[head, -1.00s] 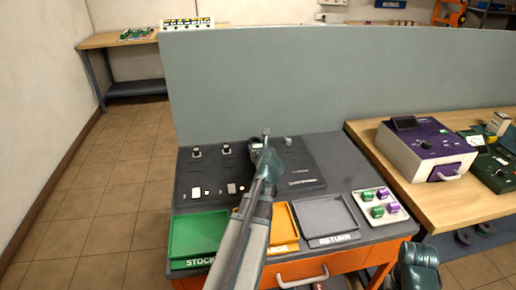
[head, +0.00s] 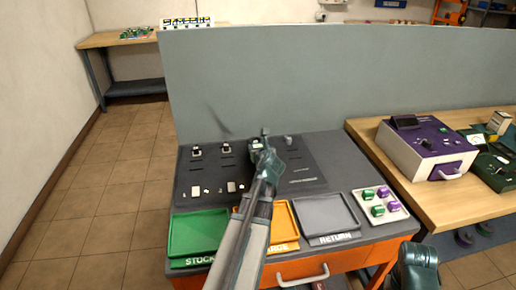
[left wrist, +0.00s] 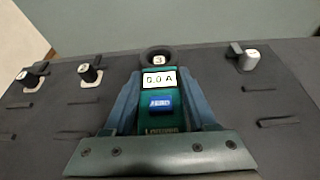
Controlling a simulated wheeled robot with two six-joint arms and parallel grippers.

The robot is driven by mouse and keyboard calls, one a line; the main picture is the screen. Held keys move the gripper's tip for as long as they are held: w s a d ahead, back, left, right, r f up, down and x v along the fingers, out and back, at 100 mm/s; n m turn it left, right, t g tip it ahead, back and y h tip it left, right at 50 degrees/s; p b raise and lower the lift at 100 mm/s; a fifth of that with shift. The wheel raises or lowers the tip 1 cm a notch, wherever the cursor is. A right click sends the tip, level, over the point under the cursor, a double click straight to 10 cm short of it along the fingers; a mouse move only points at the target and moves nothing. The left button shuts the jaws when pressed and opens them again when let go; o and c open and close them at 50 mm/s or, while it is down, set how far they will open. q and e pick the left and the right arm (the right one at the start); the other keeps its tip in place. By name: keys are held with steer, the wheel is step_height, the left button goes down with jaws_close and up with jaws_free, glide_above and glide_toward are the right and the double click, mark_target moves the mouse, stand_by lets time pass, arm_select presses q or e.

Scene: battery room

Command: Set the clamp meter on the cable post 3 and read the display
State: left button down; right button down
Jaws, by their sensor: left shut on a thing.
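In the head view my left gripper (head: 263,148) is over the dark board, at the third post place. In the left wrist view the meter's dark ring surrounds cable post 3 (left wrist: 158,61), whose white cap shows the number 3. The lit display (left wrist: 159,79) seems to read 0.0 A, but its first digit is unclear and could be a 6.
Other posts stand on the board (head: 310,165): two to the left (left wrist: 28,76) (left wrist: 88,72) and one to the right (left wrist: 250,58). A green tray (head: 198,256), an orange tray and a grey tray (head: 327,240) lie in front. A grey partition (head: 300,85) rises behind.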

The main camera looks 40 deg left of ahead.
arm_select(q)
steer(key=shift+f, duration=0.25)
arm_select(e)
steer(key=shift+f, duration=0.2)
arm_select(q)
steer(key=shift+c, duration=2.4)
jaws_free()
steer(key=shift+p+v, duration=1.55)
steer(key=shift+v, duration=2.8)
steer(key=shift+p+v, duration=0.4)
steer(key=shift+v, duration=0.8)
arm_select(e)
steer(key=shift+s+d+r, duration=0.15)
steer(key=shift+s+r, duration=0.1)
steer(key=shift+r, duration=0.45)
steer(key=shift+s+d+r, duration=0.2)
steer(key=shift+s+r, duration=0.1)
steer(key=shift+r, duration=0.4)
steer(key=shift+s+d+r, duration=0.15)
steer(key=shift+s+r, duration=0.1)
steer(key=shift+r, duration=0.45)
